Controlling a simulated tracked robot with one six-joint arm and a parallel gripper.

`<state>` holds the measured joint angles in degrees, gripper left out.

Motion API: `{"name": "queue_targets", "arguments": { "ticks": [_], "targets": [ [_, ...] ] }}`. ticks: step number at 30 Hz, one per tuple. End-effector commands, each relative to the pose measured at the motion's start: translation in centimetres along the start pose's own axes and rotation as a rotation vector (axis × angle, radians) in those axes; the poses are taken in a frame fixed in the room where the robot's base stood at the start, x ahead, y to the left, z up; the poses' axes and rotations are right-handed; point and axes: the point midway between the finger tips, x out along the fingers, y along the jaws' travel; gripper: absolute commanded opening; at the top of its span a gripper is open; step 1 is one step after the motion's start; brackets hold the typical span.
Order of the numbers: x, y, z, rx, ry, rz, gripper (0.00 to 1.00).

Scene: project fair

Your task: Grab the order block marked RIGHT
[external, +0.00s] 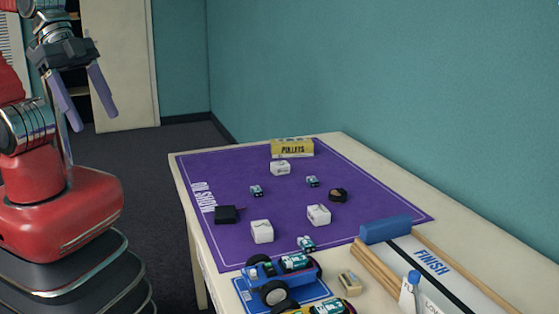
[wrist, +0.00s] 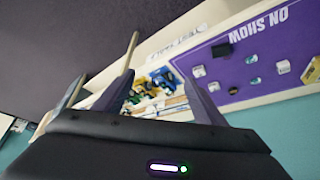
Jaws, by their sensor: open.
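Three white blocks lie on the purple mat (external: 240,168): one near its back by the yellow box (external: 280,168), one right of centre (external: 319,214), one at the front left (external: 262,231). Each bears a faint grey mark, too small to read, so I cannot tell which is RIGHT. In the wrist view, a white block (wrist: 283,67) and another (wrist: 198,71) show small on the mat. My gripper (external: 96,123) is open and empty, raised left of the table and well apart from every block.
A yellow PULLEYS box (external: 292,148), black box (external: 226,214), dark brown item (external: 338,195) and small green-and-white items (external: 312,181) share the mat. A blue wheeled model (external: 285,278) and FINISH track (external: 432,262) occupy the front. A teal wall borders the table's right.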

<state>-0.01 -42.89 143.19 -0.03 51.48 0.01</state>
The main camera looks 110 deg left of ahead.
Motion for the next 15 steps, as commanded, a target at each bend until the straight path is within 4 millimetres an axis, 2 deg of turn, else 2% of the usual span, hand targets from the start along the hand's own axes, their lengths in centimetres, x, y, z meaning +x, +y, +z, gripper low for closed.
{"name": "queue_targets", "arguments": {
  "ticks": [5, 15],
  "targets": [
    [1.0, 0.1, -1.3, -0.013, 0.016, 0.008, 0.64],
    [6.0, 0.0, -7.5, -0.094, 0.117, 0.039, 0.64]
  ]
}}
